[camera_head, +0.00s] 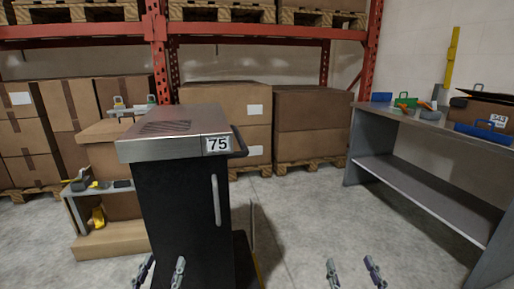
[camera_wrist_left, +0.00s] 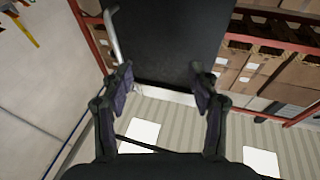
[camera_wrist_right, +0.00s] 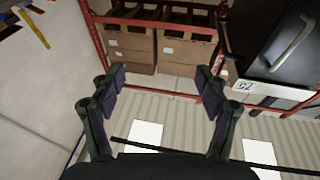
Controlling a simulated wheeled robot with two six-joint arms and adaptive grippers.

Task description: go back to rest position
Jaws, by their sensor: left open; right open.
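My left gripper (camera_head: 160,273) is at the bottom of the head view, in front of the black cabinet numbered 75 (camera_head: 182,215). Its two fingers are apart and nothing is between them, also in the left wrist view (camera_wrist_left: 160,82). My right gripper (camera_head: 353,272) is at the bottom, right of the cabinet, over bare floor. Its fingers are apart and empty in the right wrist view (camera_wrist_right: 160,78). The cabinet has a metal top and a vertical handle (camera_head: 216,200). Both grippers appear apart from the cabinet.
A grey table (camera_head: 428,135) with tools and blue bins (camera_head: 483,133) stands at the right. Red racking (camera_head: 160,60) with boxes on pallets (camera_head: 300,125) lines the back. A low shelf with small items (camera_head: 85,205) stands left of the cabinet. The floor (camera_head: 320,220) between cabinet and table is clear.

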